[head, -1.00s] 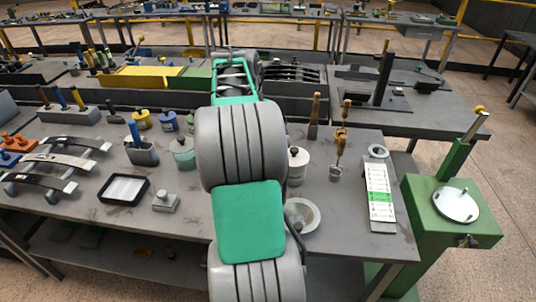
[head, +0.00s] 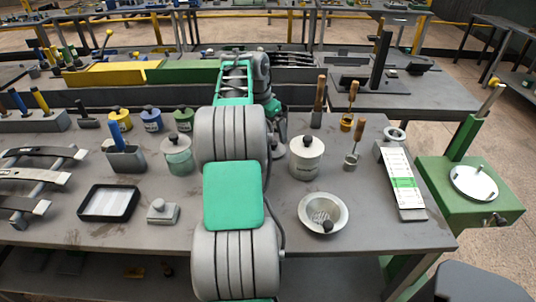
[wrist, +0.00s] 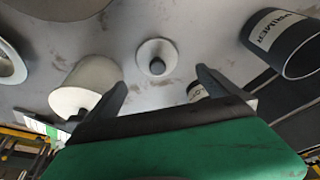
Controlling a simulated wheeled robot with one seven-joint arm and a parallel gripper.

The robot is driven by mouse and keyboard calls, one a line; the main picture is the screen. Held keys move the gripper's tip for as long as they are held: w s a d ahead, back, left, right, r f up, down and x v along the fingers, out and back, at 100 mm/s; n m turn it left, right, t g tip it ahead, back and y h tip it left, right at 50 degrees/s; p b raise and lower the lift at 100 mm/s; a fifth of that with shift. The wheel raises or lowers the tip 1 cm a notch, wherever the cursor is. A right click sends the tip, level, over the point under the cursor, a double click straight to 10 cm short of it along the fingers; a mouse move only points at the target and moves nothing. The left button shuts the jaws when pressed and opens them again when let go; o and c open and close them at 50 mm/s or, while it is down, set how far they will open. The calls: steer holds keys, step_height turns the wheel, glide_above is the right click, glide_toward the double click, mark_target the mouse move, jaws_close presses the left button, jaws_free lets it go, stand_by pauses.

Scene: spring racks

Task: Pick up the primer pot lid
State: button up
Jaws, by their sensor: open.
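A pale round lid with a dark knob (wrist: 157,54), which looks like the primer pot lid, appears to lie on the grey table in the wrist view. A dark cylindrical pot labelled PRIMER (wrist: 284,44) is at the right, its end facing the camera dark inside a pale rim. My gripper (wrist: 165,90) is open and empty. Its two fingers spread to either side below the lid in the picture, apart from it. In the head view my arm covers most of that area, so I cannot make out the lid or the fingertips clearly there.
A white lidded pot (head: 306,160) stands right of my arm; it also shows near the left finger in the wrist view (wrist: 84,88). A metal bowl (head: 311,209) is in front of it. A glass jar (head: 178,160) and black tray (head: 92,214) are left. Bare table surrounds the lid.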

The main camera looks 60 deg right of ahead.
mark_target(273, 142)
steer(key=x, duration=0.7)
steer(key=shift+s+a+f, duration=0.1)
steer(key=shift+f, duration=0.2)
steer(key=shift+c, duration=0.3)
steer(key=c, duration=1.3)
